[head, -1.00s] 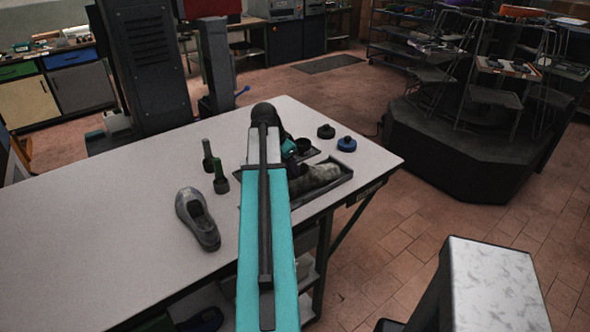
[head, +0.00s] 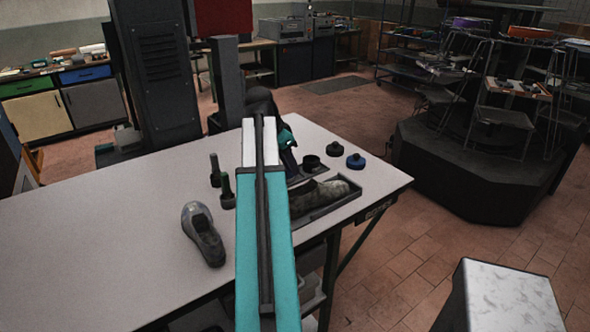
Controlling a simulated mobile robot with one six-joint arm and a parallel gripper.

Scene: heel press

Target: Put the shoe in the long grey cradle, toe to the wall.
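A dark grey shoe (head: 203,235) lies on the white table, left of my arm, with its opening facing up. A dark, long shallow tray (head: 345,207) sits near the table's right edge. A mottled grey, shoe-like form (head: 325,192) lies in it; my arm covers its left end. I cannot tell whether this tray is the long grey cradle. My gripper (head: 289,160) is beyond my teal forearm, above the left part of the tray area. It is partly hidden and small, so its opening and any held thing are unclear.
A black cap (head: 335,149) and a blue cap (head: 355,161) sit behind the tray. A tall dark machine (head: 155,70) stands beyond the table. The table's left part (head: 100,240) is clear.

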